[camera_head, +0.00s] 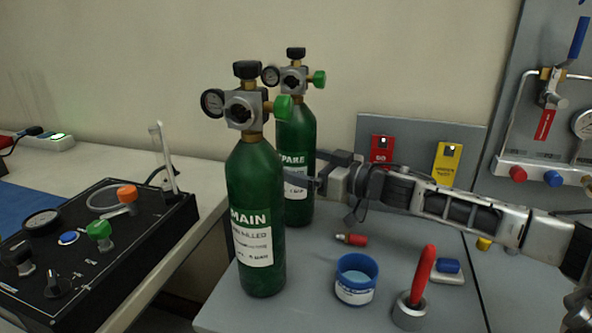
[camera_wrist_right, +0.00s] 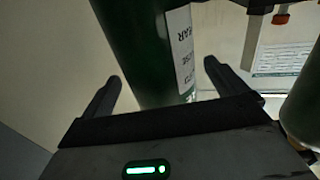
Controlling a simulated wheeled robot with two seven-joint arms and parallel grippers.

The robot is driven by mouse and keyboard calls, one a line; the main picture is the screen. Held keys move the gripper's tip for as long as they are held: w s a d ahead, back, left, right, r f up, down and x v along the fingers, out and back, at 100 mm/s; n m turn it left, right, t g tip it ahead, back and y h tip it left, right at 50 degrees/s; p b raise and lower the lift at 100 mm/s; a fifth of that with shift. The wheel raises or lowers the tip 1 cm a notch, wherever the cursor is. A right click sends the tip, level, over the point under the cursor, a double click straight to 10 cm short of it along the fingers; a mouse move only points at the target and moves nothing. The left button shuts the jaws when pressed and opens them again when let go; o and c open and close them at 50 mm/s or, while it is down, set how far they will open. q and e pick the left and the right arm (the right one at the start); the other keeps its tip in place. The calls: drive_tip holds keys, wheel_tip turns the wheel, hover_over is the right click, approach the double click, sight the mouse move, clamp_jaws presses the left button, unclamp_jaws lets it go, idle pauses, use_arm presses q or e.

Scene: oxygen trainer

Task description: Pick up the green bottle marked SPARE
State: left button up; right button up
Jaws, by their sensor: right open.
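The green bottle marked SPARE (camera_head: 297,135) stands upright on the grey table, behind the MAIN bottle, which hides part of its label. It has a grey valve with a gauge and a green knob. The green MAIN bottle (camera_head: 256,190) stands upright in front. My right gripper (camera_head: 312,165) reaches in from the right at the SPARE bottle's label height. In the right wrist view, the SPARE bottle (camera_wrist_right: 140,45) with its white label lies between the two spread fingers (camera_wrist_right: 162,72). Contact with the fingers cannot be told. My left gripper is not in view.
A blue-rimmed tub (camera_head: 356,290), a red-handled tool in a holder (camera_head: 418,285) and a small red fitting (camera_head: 352,240) stand or lie on the table below my right arm. A black control box (camera_head: 95,250) is at left. A grey panel (camera_head: 500,110) rises at right.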

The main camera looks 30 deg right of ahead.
drive_tip(key=shift+p+x, duration=0.3)
drive_tip(key=shift+x, duration=0.95)
drive_tip(key=c, duration=1.8)
drive_tip(key=shift+r, duration=0.4)
drive_tip(key=c, duration=0.3)
